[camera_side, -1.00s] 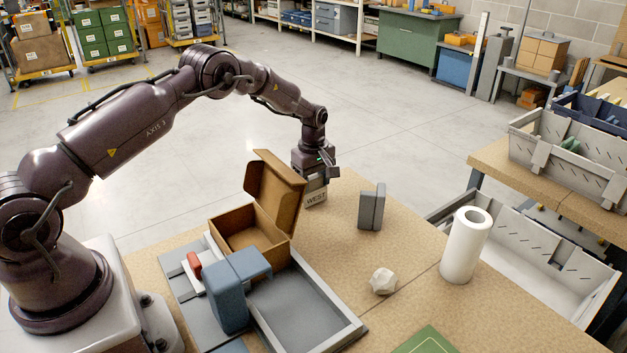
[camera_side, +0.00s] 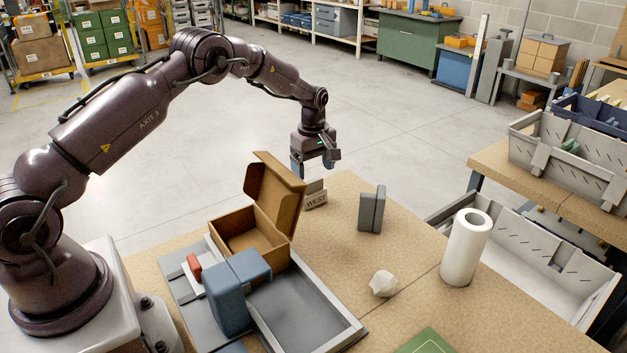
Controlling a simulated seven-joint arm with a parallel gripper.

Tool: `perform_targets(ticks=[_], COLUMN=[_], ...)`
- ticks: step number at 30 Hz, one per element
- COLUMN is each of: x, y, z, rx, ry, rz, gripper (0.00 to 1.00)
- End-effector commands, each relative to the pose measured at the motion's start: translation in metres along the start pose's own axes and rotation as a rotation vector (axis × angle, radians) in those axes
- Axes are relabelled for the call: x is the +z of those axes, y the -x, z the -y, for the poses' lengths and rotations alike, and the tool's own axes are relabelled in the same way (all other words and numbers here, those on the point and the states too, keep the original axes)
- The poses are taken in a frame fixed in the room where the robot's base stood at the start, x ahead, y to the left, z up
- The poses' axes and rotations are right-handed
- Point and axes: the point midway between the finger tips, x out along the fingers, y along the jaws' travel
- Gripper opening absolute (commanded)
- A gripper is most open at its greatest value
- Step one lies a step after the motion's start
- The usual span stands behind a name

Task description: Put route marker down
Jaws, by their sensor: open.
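The route marker (camera_side: 316,197) is a small grey-beige block with a tan label reading "WEST". It stands on the tan tabletop near the back edge, just right of the open cardboard box. The box's raised lid hides part of its left side. My gripper (camera_side: 313,167) is above the marker, apart from it, pointing down. Its jaws are open with nothing between them.
An open cardboard box (camera_side: 238,226) stands close left of the marker. A dark grey upright block (camera_side: 371,209) is to the right. A blue block (camera_side: 227,297), grey tray (camera_side: 343,334), white crumpled lump (camera_side: 383,284) and white roll (camera_side: 465,250) stand nearer. Bare tabletop lies between.

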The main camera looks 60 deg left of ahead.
Motion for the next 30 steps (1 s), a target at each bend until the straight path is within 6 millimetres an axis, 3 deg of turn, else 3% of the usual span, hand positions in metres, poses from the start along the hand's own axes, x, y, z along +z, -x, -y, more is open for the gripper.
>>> perform_targets(ticks=[3,9,20,25,30], x=[0.000,0.000,0.004,0.028,0.065], y=[0.029,0.061,0.087,0.149,0.221], z=[-0.001,0.000,0.002,0.021,0.069], rx=[0.004,0.002,0.012,0.076,0.160], ry=[-0.001,-0.001,-0.027,-0.200,-0.476], rz=[-0.001,0.000,-0.001,-0.014,-0.047], gripper=[0.80,0.80,0.80,0.80,0.80])
